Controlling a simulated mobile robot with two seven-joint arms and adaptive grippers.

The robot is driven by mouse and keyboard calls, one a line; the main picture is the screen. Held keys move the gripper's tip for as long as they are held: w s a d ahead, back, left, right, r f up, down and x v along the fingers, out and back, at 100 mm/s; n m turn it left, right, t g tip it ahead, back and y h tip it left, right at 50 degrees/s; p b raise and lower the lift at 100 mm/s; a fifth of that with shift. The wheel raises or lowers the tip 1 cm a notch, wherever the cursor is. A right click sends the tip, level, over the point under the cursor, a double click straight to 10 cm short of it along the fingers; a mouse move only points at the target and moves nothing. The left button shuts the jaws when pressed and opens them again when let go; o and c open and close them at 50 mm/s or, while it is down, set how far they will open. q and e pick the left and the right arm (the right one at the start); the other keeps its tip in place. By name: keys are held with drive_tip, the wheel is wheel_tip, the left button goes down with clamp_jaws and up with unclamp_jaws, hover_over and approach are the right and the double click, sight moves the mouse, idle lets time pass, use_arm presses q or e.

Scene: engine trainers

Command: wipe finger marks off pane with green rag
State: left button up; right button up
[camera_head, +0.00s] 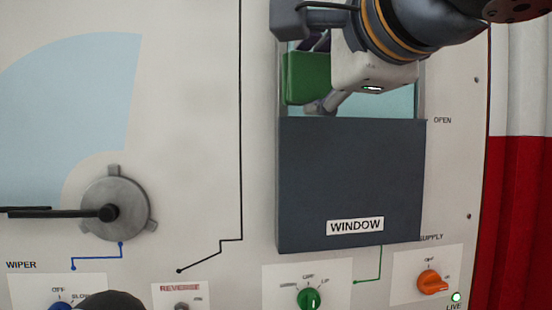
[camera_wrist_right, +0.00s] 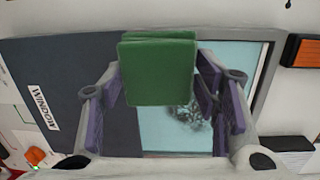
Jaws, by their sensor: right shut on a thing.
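The green rag (camera_head: 306,77), a thick folded block, is held by my right gripper (camera_head: 320,78) in front of the window opening in the head view. In the right wrist view the rag (camera_wrist_right: 157,72) sits between the two purple-padded fingers of my right gripper (camera_wrist_right: 160,88), which is shut on it. The light blue pane (camera_wrist_right: 235,75) shows behind; in the head view part of the pane (camera_head: 396,104) shows beside the gripper. Grey smudgy finger marks (camera_wrist_right: 187,113) are on the pane, just beyond the rag's edge. I cannot tell whether the rag touches the pane. My left gripper is not in view.
A dark panel labelled WINDOW (camera_head: 350,180) covers the lower opening. Below are a green knob (camera_head: 310,299) and an orange supply knob (camera_head: 432,283) beside a lit green lamp (camera_head: 456,297). A wiper hub (camera_head: 115,208) projects at left. A red and white wall (camera_head: 522,200) stands right.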

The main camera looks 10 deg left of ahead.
drive_tip(key=d+r+m+t+h, duration=0.1)
drive_tip(key=d+r, duration=0.2)
drive_tip(key=d, duration=0.1)
drive_tip(key=b+x, duration=0.1)
drive_tip(key=x, duration=0.4)
drive_tip(key=shift+w+a+r, duration=0.1)
drive_tip(key=shift+a+r, duration=0.1)
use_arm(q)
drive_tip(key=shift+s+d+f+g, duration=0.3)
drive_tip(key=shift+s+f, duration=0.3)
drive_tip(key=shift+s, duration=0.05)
use_arm(e)
drive_tip(key=shift+r, duration=0.1)
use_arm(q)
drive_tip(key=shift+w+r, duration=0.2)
use_arm(e)
drive_tip(key=shift+x, duration=0.8)
